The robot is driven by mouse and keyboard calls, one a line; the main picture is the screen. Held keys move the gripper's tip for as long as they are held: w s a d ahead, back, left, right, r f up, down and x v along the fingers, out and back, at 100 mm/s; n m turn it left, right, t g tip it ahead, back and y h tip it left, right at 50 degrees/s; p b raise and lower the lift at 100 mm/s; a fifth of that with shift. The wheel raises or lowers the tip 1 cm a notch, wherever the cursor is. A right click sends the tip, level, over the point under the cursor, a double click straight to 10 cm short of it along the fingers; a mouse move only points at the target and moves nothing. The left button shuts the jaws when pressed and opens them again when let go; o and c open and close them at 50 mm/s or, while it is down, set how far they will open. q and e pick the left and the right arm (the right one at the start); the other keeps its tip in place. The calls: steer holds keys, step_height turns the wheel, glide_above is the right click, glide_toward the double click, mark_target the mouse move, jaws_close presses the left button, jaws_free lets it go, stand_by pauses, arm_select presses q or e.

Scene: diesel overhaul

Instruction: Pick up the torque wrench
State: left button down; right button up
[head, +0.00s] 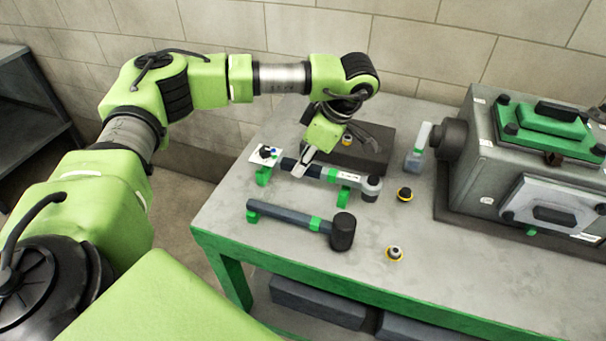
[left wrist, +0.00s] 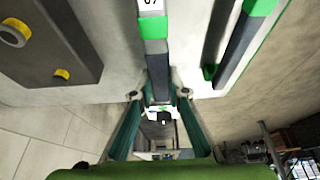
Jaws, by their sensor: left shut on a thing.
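The torque wrench (head: 335,175) lies across green rests on the bench, with its round ratchet head at the right and its dark handle at the left. My left gripper (head: 300,164) comes down from above and is shut on the handle. In the left wrist view the dark handle (left wrist: 157,72) runs between the two fingertips of the left gripper (left wrist: 161,95). I cannot tell any gap between the wrench and its rests. My right gripper is in neither view.
A mallet (head: 343,231) lies in front of the wrench. A dark block (head: 370,155) stands behind it. Small yellow-ringed parts (head: 404,194) sit to the right. A large grey engine housing (head: 480,165) fills the bench's right side. The front right of the bench top (head: 460,275) is clear.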

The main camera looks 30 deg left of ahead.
arm_select(q)
steer(key=s+d+r+b, duration=0.2)
steer(key=s+d+r, duration=0.7)
steer(key=d, duration=0.1)
steer(key=shift+r, duration=0.15)
